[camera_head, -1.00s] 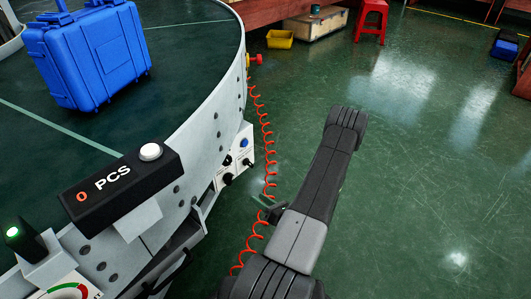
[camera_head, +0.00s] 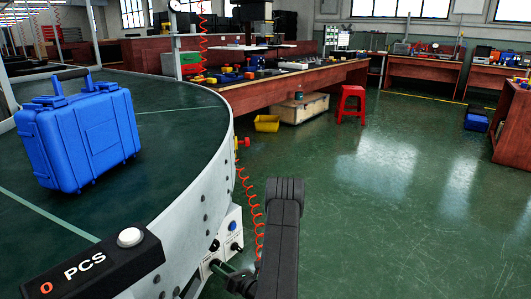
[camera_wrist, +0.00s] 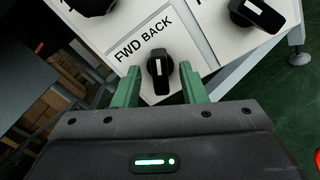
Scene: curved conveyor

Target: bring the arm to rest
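My gripper (camera_wrist: 159,70) shows two green fingers standing apart in the wrist view. The black FWD BACK knob (camera_wrist: 160,82) of the white control panel (camera_wrist: 150,25) appears between them. I cannot tell whether the fingers touch it. In the head view my gripper (camera_head: 237,281) is at the lower middle, close to the control panel (camera_head: 228,238) on the conveyor's side, and partly cut off from sight. My dark arm rises beside it, its bend standing over the floor to the right of the conveyor.
A blue case (camera_head: 82,138) stands on the curved conveyor (camera_head: 185,115). A PCS counter box (camera_head: 85,265) sits on its rim. A red coiled hose (camera_head: 250,205) hangs beside the panel. A yellow bin (camera_head: 267,123) and red stool (camera_head: 351,103) stand farther back.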

